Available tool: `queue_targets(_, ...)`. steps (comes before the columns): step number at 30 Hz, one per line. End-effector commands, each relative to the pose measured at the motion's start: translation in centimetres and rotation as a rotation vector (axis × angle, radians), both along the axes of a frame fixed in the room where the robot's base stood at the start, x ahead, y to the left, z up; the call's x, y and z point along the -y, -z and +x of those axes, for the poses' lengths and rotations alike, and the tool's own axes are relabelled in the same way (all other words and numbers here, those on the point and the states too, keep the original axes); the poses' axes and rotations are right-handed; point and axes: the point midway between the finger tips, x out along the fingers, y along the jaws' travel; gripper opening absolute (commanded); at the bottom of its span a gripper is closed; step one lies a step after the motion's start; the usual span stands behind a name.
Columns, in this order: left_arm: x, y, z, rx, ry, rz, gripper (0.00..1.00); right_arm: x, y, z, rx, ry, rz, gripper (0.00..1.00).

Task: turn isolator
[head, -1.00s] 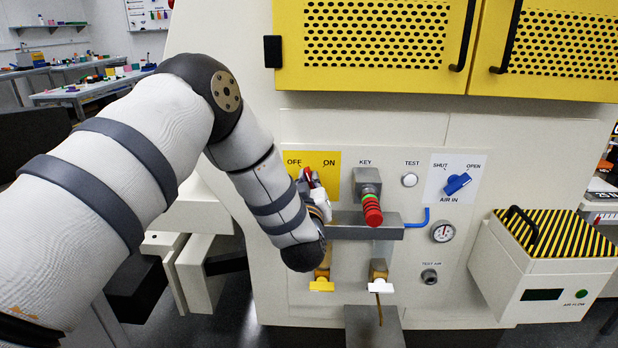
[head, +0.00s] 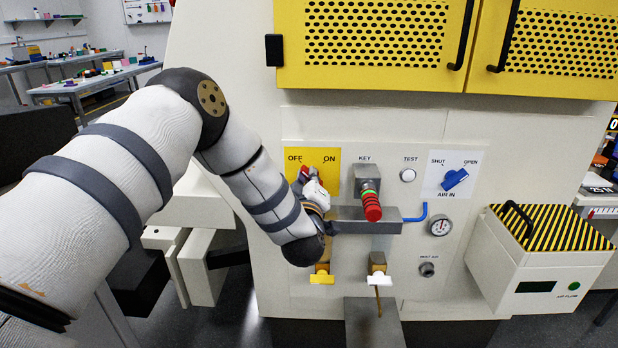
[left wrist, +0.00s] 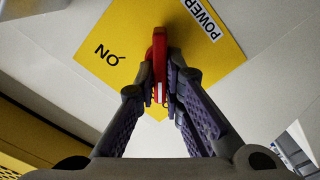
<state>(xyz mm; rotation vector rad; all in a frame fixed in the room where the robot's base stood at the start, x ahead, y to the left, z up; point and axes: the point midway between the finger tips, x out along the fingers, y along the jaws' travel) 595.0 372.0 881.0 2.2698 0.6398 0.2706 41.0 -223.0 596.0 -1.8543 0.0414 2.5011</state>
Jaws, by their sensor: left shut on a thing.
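The red isolator handle (head: 304,173) sits on a yellow plate (head: 329,160) marked OFF at left and ON at right. In the left wrist view the handle (left wrist: 160,50) stands out from the yellow plate (left wrist: 205,45), which shows there turned over, with ON and POWER lettering. My left gripper (head: 309,181) is at the plate, and in the left wrist view its two fingers (left wrist: 164,80) are closed on the handle from both sides. The gripper hides much of the handle in the head view, so I cannot tell exactly which mark it points to. My right gripper is not in view.
Right of the plate are a key switch with a red and green striped barrel (head: 371,205), a white TEST button (head: 407,175) and a blue air valve (head: 455,178). A grey ledge (head: 365,224) juts out below. A striped-lid box (head: 545,262) stands at right.

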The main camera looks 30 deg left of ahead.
Motion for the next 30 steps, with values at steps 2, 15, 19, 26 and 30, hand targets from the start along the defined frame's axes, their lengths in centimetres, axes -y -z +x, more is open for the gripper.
queue_targets(2, 0.0, -0.2, 0.0, 0.006, -0.001, -0.002, 0.00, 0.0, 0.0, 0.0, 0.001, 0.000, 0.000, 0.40)
queue_targets(15, 0.0, -0.1, 0.0, 0.003, -0.001, -0.001, 0.29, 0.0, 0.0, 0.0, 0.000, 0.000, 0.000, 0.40)
queue_targets(19, 0.0, -0.1, 0.0, 0.002, -0.001, -0.001, 0.29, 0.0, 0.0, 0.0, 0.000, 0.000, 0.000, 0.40)
queue_targets(26, 1.8, 0.0, -2.8, -0.003, 0.002, -0.002, 0.29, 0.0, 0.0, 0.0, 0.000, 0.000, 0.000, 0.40)
queue_targets(30, 3.9, 0.1, -6.2, -0.002, 0.002, -0.003, 0.29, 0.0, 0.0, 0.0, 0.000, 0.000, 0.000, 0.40)
